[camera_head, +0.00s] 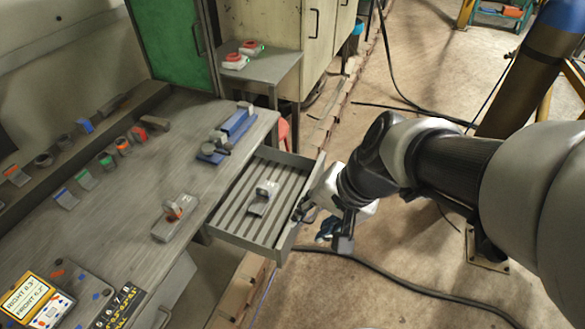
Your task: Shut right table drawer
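The right table drawer (238,222) is pulled out from under the grey workbench (150,170). It is a grey tray with slats, and a small grey metal part (263,198) lies in it. My gripper (303,210) is at the outer side of the drawer's front panel, close to it. Whether it touches the panel or a handle is hard to tell. The fingers are small and partly hidden by my wrist, so I cannot see if they are open or shut.
A blue tool (235,125) and a grey part with an orange piece (174,215) lie on the bench. A side table (265,70) with red-and-white items stands behind. A black cable (420,290) runs over the floor. Open floor lies right of the drawer.

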